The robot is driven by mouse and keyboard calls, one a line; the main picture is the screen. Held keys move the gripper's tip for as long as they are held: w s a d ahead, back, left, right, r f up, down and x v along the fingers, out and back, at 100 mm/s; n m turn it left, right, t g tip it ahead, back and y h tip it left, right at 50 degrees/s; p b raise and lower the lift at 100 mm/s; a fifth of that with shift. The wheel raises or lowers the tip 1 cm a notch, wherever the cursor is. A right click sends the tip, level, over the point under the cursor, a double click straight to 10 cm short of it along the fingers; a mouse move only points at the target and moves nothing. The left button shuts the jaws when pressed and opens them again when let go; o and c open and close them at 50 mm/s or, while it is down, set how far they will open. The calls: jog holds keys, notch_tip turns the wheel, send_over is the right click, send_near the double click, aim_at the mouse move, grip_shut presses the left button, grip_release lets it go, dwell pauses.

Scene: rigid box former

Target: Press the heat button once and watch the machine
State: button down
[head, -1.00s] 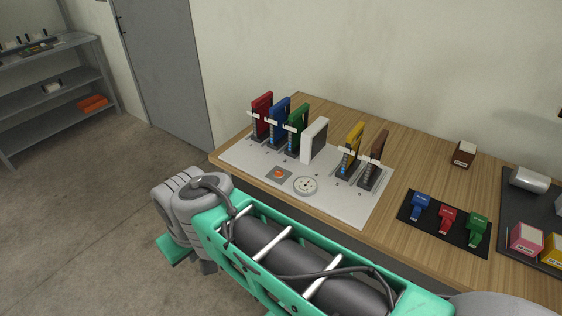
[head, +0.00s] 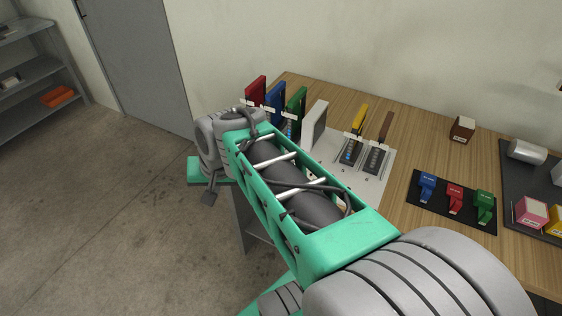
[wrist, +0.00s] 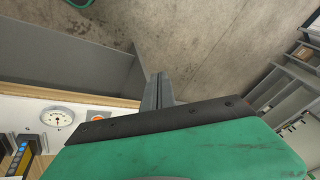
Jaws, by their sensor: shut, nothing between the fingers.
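The white machine panel (head: 374,187) lies on the wooden table, with coloured upright plates and a white upright block (head: 314,124). In the wrist view an orange button (wrist: 98,118) sits beside a round white dial (wrist: 57,117), partly cut off by my green gripper housing. My arm hides the button and dial in the head view. My gripper (wrist: 158,88) is shut and empty, its fingers over the floor beyond the table edge, apart from the button. The dial's reading is too small to tell.
A black mat (head: 430,210) with blue, red and green pieces lies to the right, and a dark tray (head: 508,200) with boxes beyond it. A small brown box (head: 462,130) stands near the wall. A grey shelf (head: 35,65) stands far left. The floor at left is clear.

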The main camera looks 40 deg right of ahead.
jog(key=w+d+m+t+p, duration=0.1)
jog(key=w+d+m+t, duration=0.1)
jog(key=d+m, duration=0.8)
jog(key=w+d+m+t, duration=0.1)
jog(key=d+m+t, duration=0.1)
jog(key=d+m, duration=0.8)
jog(key=d, duration=0.6)
jog(key=shift+w+d+m+t+p, duration=0.25)
jog(key=shift+w+m+t+p, duration=0.05)
jog(key=shift+w+t+p, duration=0.1)
notch_tip(320, 180, down, 7)
jog(key=b, duration=0.8)
jog(key=shift+f, duration=0.85)
jog(key=shift+f, duration=0.15)
jog(key=shift+f, duration=0.25)
